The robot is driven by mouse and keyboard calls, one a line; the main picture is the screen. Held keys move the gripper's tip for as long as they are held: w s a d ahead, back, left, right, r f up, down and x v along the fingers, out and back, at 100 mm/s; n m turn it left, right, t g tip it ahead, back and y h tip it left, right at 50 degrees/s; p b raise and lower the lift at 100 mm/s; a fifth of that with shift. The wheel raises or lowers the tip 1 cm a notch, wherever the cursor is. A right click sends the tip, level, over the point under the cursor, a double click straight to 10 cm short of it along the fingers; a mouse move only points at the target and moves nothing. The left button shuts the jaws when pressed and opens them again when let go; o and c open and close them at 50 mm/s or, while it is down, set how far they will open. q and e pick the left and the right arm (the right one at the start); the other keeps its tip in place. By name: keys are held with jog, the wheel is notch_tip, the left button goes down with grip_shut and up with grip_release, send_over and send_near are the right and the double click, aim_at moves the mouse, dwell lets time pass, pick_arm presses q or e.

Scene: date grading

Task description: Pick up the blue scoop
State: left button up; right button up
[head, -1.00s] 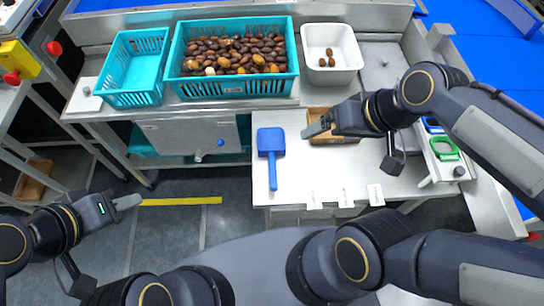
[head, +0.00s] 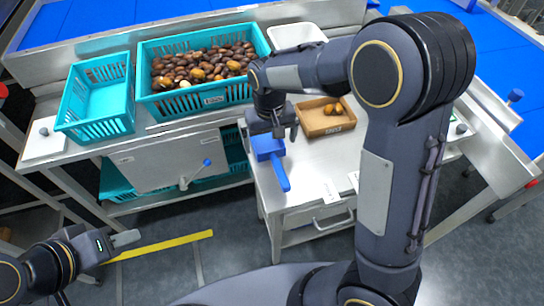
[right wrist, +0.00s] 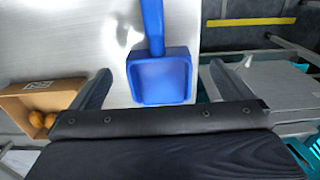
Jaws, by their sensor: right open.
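The blue scoop (head: 281,174) lies on the metal table (head: 312,172), its handle toward the front edge. My right gripper (head: 275,133) is over the scoop's pan end, pointing down. In the right wrist view the blue scoop (right wrist: 160,82) shows between the two spread fingers of my right gripper (right wrist: 158,84), with gaps on both sides, and its handle points away. The right gripper is open and holds nothing. My left gripper (head: 125,239) is at the lower left over the floor, far from the scoop; its finger gap is not clear.
A wooden tray (head: 312,130) with a few dates sits just right of the scoop. Behind are a teal crate full of dates (head: 212,98), an empty teal crate (head: 97,122) and a white bin (head: 293,36), partly covered by my right arm. A blue-knobbed lever (head: 207,162) sticks out left of the table.

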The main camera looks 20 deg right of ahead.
aim_at(272, 152)
notch_tip(272, 152, down, 5)
jog(key=shift+s+d+f, duration=0.1)
jog(key=shift+s+d, duration=0.05)
jog(key=c, duration=1.3)
jog(key=shift+o, duration=0.2)
jog(key=shift+r, duration=0.25)
